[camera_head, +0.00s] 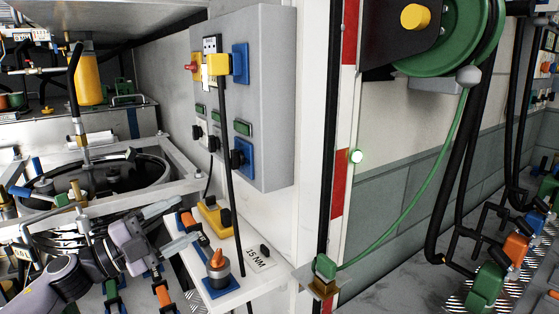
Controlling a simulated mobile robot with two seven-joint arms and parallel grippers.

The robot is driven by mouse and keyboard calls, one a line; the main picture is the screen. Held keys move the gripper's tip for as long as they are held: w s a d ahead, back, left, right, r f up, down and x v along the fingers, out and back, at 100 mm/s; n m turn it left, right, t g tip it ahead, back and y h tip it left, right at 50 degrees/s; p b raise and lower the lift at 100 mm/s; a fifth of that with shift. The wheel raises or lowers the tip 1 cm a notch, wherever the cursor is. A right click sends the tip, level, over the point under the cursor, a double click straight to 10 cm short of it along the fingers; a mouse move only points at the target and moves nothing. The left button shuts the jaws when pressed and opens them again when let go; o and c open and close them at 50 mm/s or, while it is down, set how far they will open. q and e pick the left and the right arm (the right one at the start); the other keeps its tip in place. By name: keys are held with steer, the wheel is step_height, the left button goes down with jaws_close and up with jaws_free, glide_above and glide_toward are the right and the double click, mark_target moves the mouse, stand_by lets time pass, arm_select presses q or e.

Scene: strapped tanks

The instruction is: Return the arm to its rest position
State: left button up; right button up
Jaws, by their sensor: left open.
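My left gripper (190,219) is at the lower left of the head view, on the grey arm that comes in from the left. Its two pale fingers point right and are spread apart. An orange and dark fitting shows between the fingertips, near the shelf edge; I cannot tell whether it touches them, but the fingers are not closed on it. The arm (47,285) reaches over straps and fittings beside the round tank opening. My right gripper is not in view.
A white shelf (242,290) with an orange-topped tool (218,265) and a yellow box (213,214) lies just right of the gripper. A grey control panel (268,100) stands above. The tank's dark round opening (120,172) is behind. A green hose (420,195) hangs right.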

arm_select(q)
steer(key=s+f+n+t+y, duration=0.2)
steer(key=s+f+n+y, duration=0.3)
steer(key=f+n, duration=0.45)
steer(key=s+f+n+t+y, duration=0.2)
steer(key=s+f+n+y, duration=0.35)
steer(key=f, duration=0.65)
steer(key=s+f+n+g+y, duration=0.3)
steer(key=s+f+n+g, duration=0.3)
steer(key=s+f, duration=0.8)
steer(key=s+n, duration=0.1)
steer(key=s, duration=0.2)
steer(key=shift+s+a, duration=0.3)
steer(key=shift+a, duration=0.1)
